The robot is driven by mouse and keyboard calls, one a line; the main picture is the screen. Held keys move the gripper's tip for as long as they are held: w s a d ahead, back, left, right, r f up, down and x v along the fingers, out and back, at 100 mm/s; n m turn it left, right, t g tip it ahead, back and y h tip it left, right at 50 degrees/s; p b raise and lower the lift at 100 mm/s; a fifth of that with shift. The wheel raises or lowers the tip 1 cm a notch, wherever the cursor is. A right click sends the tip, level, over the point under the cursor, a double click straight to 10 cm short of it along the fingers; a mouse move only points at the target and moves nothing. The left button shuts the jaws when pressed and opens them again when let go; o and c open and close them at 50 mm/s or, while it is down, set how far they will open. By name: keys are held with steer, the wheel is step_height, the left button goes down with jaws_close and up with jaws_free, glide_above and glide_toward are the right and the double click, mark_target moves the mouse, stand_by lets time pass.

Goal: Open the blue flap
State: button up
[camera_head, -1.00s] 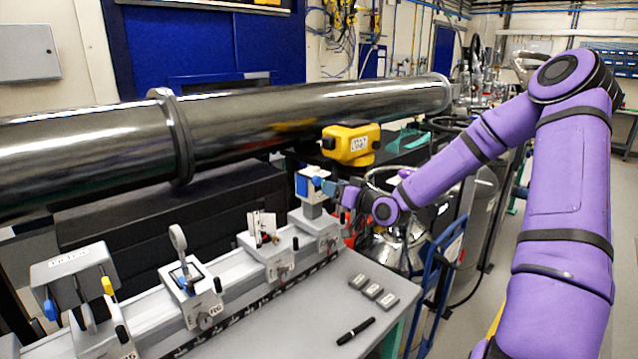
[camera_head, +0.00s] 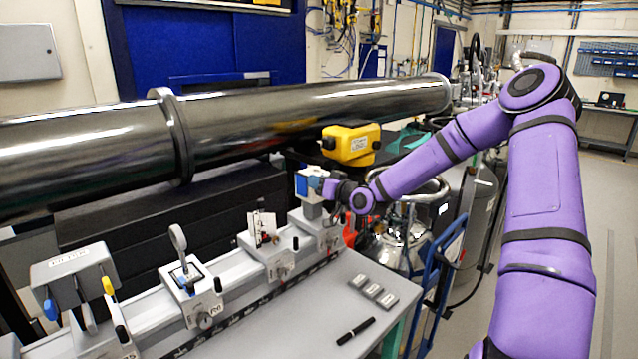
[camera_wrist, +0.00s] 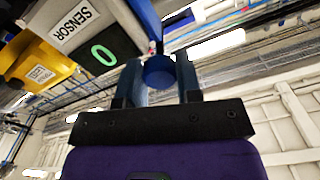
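The blue flap (camera_head: 302,185) sits on the side of a small white sensor box (camera_head: 313,172) at the far end of the rail. In the wrist view the flap (camera_wrist: 142,14) runs beside the box, which bears a SENSOR label and a dark display reading a green 0 (camera_wrist: 103,54). A round blue knob (camera_wrist: 158,72) lies between the two fingertips of my gripper (camera_wrist: 159,66), which appear to touch it on both sides. My gripper (camera_head: 322,184) is beside the box in the head view. How far the flap stands open is hard to tell.
A yellow instrument (camera_head: 351,144) stands just behind the box, close to my gripper. A long steel pipe (camera_head: 300,111) runs behind the rail. Other rail carriers (camera_head: 192,290) stand to the left. Several grey blocks and a black pen (camera_head: 356,331) lie on the table.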

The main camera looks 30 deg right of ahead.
jaws_close()
steer(key=m, duration=0.3)
steer(key=shift+m, duration=0.4)
steer(key=m, duration=1.2)
steer(key=shift+f, duration=0.1)
steer(key=shift+m, duration=0.4)
